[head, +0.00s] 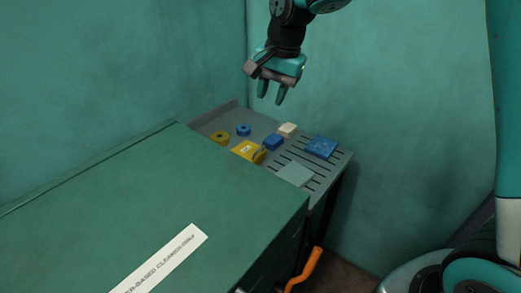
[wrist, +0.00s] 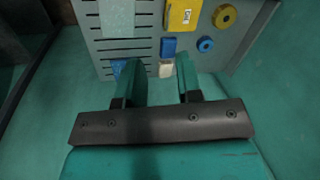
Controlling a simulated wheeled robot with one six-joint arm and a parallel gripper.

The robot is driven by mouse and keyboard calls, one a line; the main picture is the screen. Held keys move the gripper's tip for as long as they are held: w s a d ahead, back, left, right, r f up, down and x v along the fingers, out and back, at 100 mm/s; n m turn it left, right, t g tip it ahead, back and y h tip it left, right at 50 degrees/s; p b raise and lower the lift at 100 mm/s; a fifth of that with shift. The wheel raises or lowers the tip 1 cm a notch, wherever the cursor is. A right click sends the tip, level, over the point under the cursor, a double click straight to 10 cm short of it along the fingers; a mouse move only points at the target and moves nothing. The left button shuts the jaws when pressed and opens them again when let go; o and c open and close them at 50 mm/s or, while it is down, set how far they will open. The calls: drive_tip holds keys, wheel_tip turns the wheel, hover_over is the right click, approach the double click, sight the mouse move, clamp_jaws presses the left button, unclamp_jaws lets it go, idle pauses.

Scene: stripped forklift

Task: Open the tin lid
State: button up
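A flat yellow box (head: 243,150) with a pale label lies on the grey slotted shelf in the head view; it may be the tin. A darker curved part (head: 259,156) shows at its right end. It also shows in the wrist view (wrist: 178,18), cut by the top edge, and I cannot make out a lid seam. My gripper (head: 271,98) hangs above the back of the shelf, fingers down, apart and empty. In the wrist view my gripper (wrist: 160,80) has a clear gap between its fingers, and the yellow box lies beyond them.
The grey shelf (head: 308,161) also holds a yellow ring (head: 220,137), a blue ring (head: 243,130), a blue block (head: 273,143), a cream block (head: 288,129), a blue pad (head: 321,147) and a pale pad (head: 295,174). A large green cabinet top (head: 150,190) stands in front; teal walls stand behind.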

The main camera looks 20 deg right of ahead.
drive_tip(key=w+d+f+m, duration=0.2)
drive_tip(key=w+f+m, duration=0.1)
drive_tip(key=w, duration=0.2)
drive_tip(key=p, duration=0.3)
approach(249, 147)
drive_tip(key=shift+h, duration=0.3)
drive_tip(key=s+f, duration=0.4)
drive_tip(key=f, duration=0.1)
drive_tip(key=shift+s+d, duration=0.15)
drive_tip(key=shift+d, duration=0.2)
drive_tip(key=shift+c, duration=0.5)
drive_tip(key=shift+r, duration=0.1)
clamp_jaws()
